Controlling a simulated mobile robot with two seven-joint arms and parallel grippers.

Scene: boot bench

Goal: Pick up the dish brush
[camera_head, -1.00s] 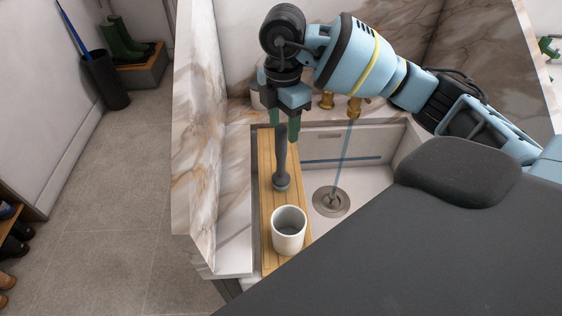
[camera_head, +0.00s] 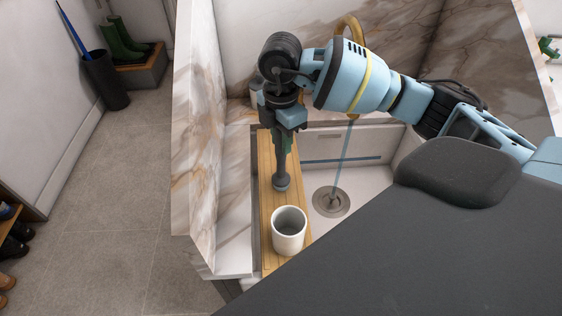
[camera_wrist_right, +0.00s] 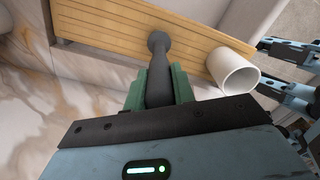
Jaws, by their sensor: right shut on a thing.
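The dark grey dish brush (camera_head: 281,172) is upright on the wooden board, with its round head at the bottom. My right gripper (camera_head: 281,146) is above the board and shut on the brush's handle. In the right wrist view the brush (camera_wrist_right: 157,62) runs between the green fingers of the gripper (camera_wrist_right: 159,88), and its round head is against or just over the board; I cannot tell which.
A white cup (camera_head: 288,232) stands on the wooden board (camera_head: 267,215) in front of the brush. The sink basin (camera_head: 375,180) lies to the right, with a water stream falling to its drain (camera_head: 331,201). Marble walls (camera_head: 198,130) rise at the left and back.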

